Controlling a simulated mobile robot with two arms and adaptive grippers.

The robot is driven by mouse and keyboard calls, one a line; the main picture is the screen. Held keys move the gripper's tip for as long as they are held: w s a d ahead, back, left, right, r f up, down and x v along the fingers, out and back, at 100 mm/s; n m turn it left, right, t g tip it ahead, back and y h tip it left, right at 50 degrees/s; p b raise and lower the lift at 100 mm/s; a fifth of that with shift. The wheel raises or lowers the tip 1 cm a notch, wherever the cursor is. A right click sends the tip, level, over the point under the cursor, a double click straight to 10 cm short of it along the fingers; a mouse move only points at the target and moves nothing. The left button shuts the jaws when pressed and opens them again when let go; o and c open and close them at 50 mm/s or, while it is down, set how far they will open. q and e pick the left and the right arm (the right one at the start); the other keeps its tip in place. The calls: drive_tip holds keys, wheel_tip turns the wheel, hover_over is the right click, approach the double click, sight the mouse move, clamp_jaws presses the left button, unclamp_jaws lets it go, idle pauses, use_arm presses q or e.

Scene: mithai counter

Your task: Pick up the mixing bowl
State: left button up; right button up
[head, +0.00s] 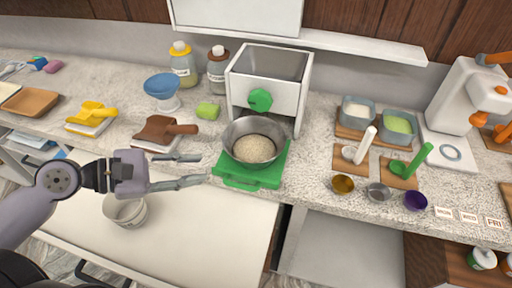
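The metal mixing bowl (230,134) sits on a green tray (278,165) at the front of the counter. It holds a pale grainy heap (254,149). A white box-shaped dispenser (301,107) with a green knob stands just behind it. My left gripper (196,170) points right, with its two fingers apart and nothing visible between them. Its fingertips are a little left of the bowl and the green tray, apparently not touching the bowl. My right gripper is not in view.
A brown scoop (160,129) and a blue-topped scale (162,87) are left of the bowl. Small cups, including an amber one (343,184), and spoons on wooden boards stand to the right. A white pot (124,211) is on the lower surface. A shelf (350,42) overhangs the back.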

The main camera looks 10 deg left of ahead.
use_arm(q)
drive_tip(key=d, duration=0.1)
drive_tip(key=p, duration=0.2)
approach(269, 161)
drive_tip(key=x, duration=0.8)
drive_tip(key=shift+w+a+f, duration=0.15)
drive_tip(key=shift+a+f, duration=0.1)
drive_tip(key=shift+c, duration=0.4)
drive_tip(key=c, duration=0.5)
clamp_jaws()
